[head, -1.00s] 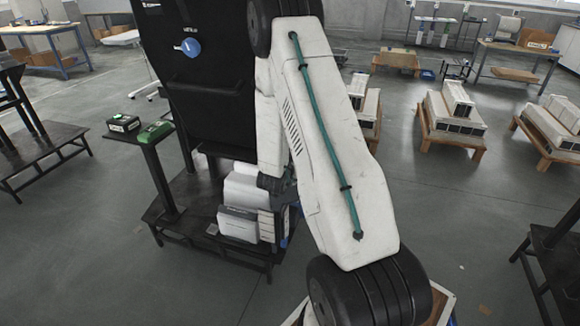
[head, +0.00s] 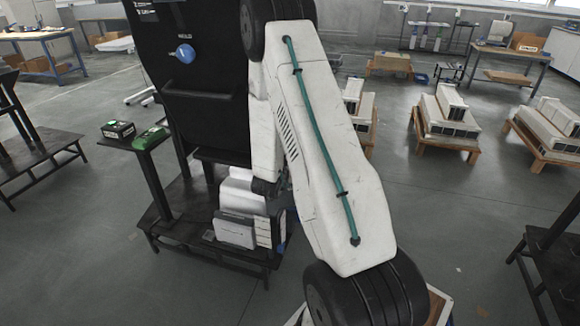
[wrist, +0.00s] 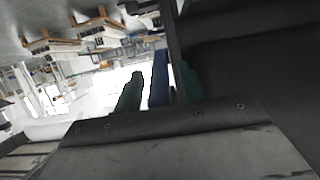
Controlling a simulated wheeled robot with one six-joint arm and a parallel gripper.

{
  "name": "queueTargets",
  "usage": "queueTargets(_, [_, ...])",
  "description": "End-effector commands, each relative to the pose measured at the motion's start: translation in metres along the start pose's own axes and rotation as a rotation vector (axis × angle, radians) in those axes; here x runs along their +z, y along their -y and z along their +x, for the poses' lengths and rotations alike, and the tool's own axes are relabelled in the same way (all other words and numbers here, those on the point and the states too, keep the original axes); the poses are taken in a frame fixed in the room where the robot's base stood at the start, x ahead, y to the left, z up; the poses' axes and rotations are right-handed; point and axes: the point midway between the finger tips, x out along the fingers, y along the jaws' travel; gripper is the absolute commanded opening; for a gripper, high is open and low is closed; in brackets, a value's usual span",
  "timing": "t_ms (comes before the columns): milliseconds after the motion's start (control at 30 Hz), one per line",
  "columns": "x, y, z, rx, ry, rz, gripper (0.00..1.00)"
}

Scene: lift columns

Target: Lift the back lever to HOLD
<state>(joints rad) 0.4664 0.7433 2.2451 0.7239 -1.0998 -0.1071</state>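The black lift column (head: 200,115) stands left of centre in the head view. A blue round knob (head: 185,53) is on its front, below a small label that seems to read HOLD. In the wrist view, my gripper (wrist: 158,82) shows two green fingers. An upright blue bar (wrist: 159,78), possibly the back lever, appears between them. It is close to the right finger, with a narrow pale gap to the left one. I cannot tell whether it touches. In the head view, my white arm and the column hide the fingers and the back lever.
A black stand (head: 160,165) left of the column carries two small green-and-black boxes. White boxes (head: 240,215) sit on the column's low base. Low wooden pallets with white units (head: 445,120) stand at the right. Grey floor is clear between them.

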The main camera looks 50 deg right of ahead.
Motion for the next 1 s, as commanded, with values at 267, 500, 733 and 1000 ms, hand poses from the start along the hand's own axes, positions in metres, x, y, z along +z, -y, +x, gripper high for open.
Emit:
queueTargets(267, [0.004,0.0,-0.056,-0.002,-0.001,-0.002,0.4])
queueTargets(500, [0.025,0.001,-0.111,-0.003,-0.001,-0.002,0.4])
queueTargets(733, [0.037,0.0,-0.145,0.0,-0.001,-0.001,0.4])
queueTargets(1000, [0.041,-0.001,-0.155,0.003,-0.002,0.002,0.4])
